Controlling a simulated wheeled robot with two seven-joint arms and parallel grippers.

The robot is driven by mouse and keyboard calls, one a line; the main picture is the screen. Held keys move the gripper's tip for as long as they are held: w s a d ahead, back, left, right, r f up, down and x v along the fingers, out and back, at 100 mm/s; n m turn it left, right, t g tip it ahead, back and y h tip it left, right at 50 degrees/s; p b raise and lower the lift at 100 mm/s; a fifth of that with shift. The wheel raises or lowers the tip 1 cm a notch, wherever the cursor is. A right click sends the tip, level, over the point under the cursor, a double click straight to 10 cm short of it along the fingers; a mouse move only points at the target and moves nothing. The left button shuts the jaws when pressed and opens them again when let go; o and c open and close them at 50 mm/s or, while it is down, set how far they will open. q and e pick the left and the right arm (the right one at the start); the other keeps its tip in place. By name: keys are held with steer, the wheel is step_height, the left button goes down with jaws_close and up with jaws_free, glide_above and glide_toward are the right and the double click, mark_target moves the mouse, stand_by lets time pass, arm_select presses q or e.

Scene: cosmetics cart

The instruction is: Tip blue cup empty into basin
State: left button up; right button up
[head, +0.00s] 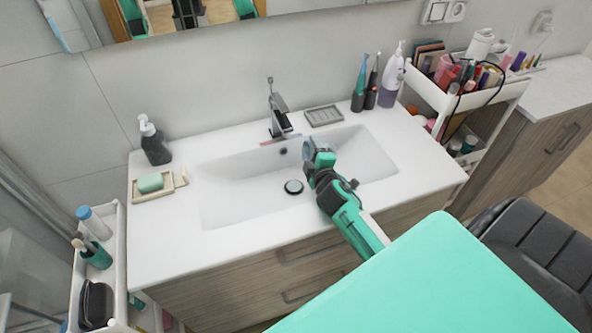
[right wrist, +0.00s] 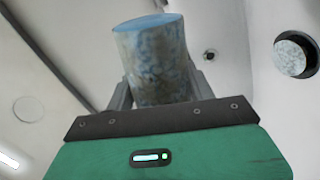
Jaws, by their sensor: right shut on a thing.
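The blue cup (head: 308,150) is over the white basin (head: 225,195), in the grip of my right gripper (head: 319,157). In the right wrist view the cup (right wrist: 157,68) is a mottled blue-grey cylinder with a flat light-blue end. It sits between the two fingers, which are shut on its sides. In the head view the cup looks tilted, but its mouth and contents cannot be made out. The basin's drain (head: 293,187) shows in the head view, left of and below the cup. My left gripper is not in view.
The faucet (head: 278,110) stands behind the basin, close to the cup. A soap dispenser (head: 154,145) and soap dish (head: 151,184) are at the left. Toothbrushes (head: 372,85) and a lilac bottle (head: 392,78) stand back right. A loaded cart (head: 423,88) is at the right.

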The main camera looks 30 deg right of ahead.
mark_target(333, 146)
steer(key=shift+s+d+r, duration=0.15)
steer(key=shift+d+r, duration=0.1)
steer(key=shift+d, duration=0.05)
steer(key=r+m+p, duration=0.2)
steer(key=m, duration=0.1)
steer(key=d+r+m+p, duration=0.1)
steer(key=m, duration=0.1)
steer(key=shift+s+r+t+y+p, duration=0.15)
steer(key=shift+t+y+p, duration=0.15)
steer(key=shift+y+p, duration=0.1)
steer(key=shift+s+d+r+m+p, duration=0.1)
steer(key=shift+d+r+m+p, duration=0.2)
steer(key=shift+r+m+p, duration=0.65)
steer(key=d+m, duration=0.1)
steer(key=d+m+p, duration=0.1)
steer(key=s+r+m, duration=0.1)
steer(key=shift+d+t+p, duration=0.3)
steer(key=shift+d+p, duration=0.1)
steer(key=shift+s+d+f+m+b, duration=0.2)
steer(key=shift+d+f+m+b, duration=0.2)
steer(key=shift+m, duration=0.25)
steer(key=shift+s+d+f+m+t+y, duration=0.1)
steer(key=shift+d+f+m+t+y, duration=0.05)
steer(key=shift+d+m+t+y, duration=0.2)
steer(key=shift+s+d+r+m+p, duration=0.25)
steer(key=shift+d+r+m+p, duration=0.3)
steer(key=shift+m, duration=0.5)
